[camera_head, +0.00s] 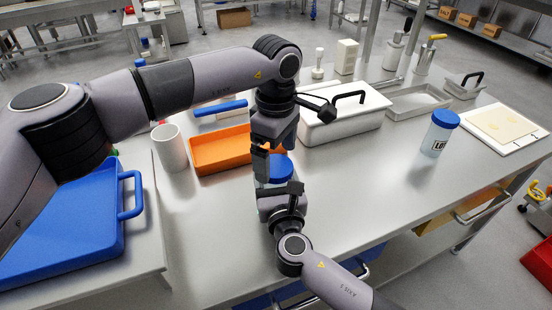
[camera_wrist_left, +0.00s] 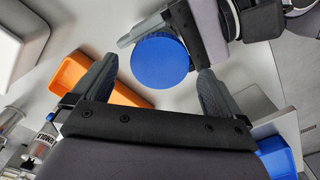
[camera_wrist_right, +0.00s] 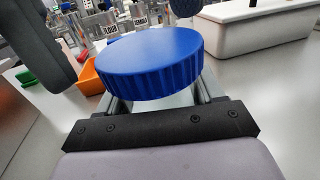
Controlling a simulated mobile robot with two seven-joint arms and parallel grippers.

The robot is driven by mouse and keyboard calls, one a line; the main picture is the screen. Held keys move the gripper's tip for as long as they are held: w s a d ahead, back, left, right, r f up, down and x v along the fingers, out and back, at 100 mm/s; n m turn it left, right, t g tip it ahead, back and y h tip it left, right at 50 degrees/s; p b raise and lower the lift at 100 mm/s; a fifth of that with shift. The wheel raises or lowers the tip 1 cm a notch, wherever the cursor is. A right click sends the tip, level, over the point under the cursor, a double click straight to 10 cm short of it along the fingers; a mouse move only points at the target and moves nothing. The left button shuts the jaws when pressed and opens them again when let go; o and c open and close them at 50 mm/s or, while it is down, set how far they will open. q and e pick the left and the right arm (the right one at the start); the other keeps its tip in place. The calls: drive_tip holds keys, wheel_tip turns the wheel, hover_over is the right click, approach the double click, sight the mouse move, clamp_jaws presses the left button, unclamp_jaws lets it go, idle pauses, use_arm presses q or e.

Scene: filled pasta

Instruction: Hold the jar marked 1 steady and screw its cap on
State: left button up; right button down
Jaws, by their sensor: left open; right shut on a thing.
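A jar with a ribbed blue cap (camera_head: 281,168) stands at the table's near side. The cap fills the middle of the right wrist view (camera_wrist_right: 150,65), with a strip of clear jar body below it. My right gripper (camera_head: 280,190) is shut on the jar body below the cap. My left gripper (camera_head: 268,152) points down above the jar, open. In the left wrist view the round cap top (camera_wrist_left: 160,60) lies between its spread fingers, nearer the right one, with no visible grip. The jar's mark is hidden, and I cannot tell how tightly the cap sits.
An orange tray (camera_head: 222,152) and a white cup (camera_head: 170,148) stand left of the jar. A white lidded box (camera_head: 345,118) is behind it. Another blue-capped, labelled jar (camera_head: 437,135) stands at the right near a white board (camera_head: 505,127). The table between is clear.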

use_arm(q)
wheel_tip(320, 180, up, 10)
idle(0.3)
use_arm(e)
drive_tip(key=shift+c, duration=0.3)
unclamp_jaws()
drive_tip(key=shift+s, duration=0.15)
drive_tip(key=shift+s+d, duration=0.2)
drive_tip(key=shift+s, duration=0.95)
drive_tip(key=shift+s+d, duration=0.25)
drive_tip(key=shift+s, duration=0.85)
drive_tip(key=shift+s+d, duration=0.2)
drive_tip(key=shift+s, duration=0.95)
use_arm(q)
drive_tip(key=shift+r, duration=0.2)
drive_tip(key=shift+s, duration=0.1)
